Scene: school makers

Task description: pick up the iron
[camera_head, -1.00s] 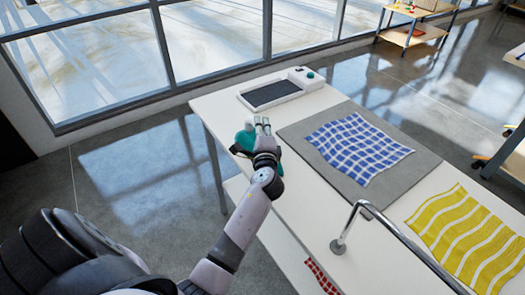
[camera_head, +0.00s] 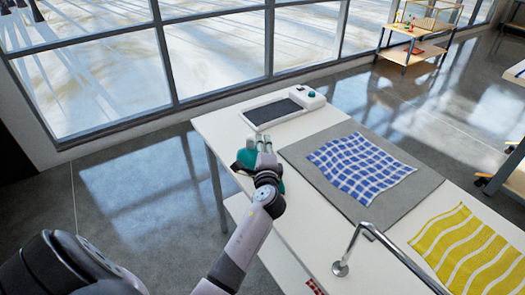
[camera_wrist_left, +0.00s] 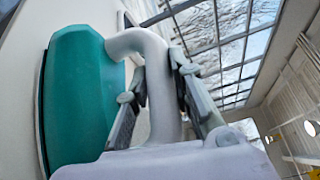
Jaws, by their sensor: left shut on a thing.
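The iron has a teal body and a light grey handle. In the head view the iron (camera_head: 247,158) is at the left end of the white table (camera_head: 222,122), partly hidden behind my left gripper (camera_head: 264,150). In the left wrist view the teal body of the iron (camera_wrist_left: 82,95) stands upright at the left. Its curved handle (camera_wrist_left: 160,80) runs between the fingers of my left gripper (camera_wrist_left: 160,95), which is shut on it. I cannot tell whether the iron touches the table. My right gripper is not in view.
A white iron stand with a dark plate (camera_head: 273,112) lies at the table's far left end. A grey mat (camera_head: 320,190) with a blue checked cloth (camera_head: 362,165) lies to the right. A metal rail (camera_head: 372,228) rises from the front side. A yellow striped cloth (camera_head: 470,250) lies farther right.

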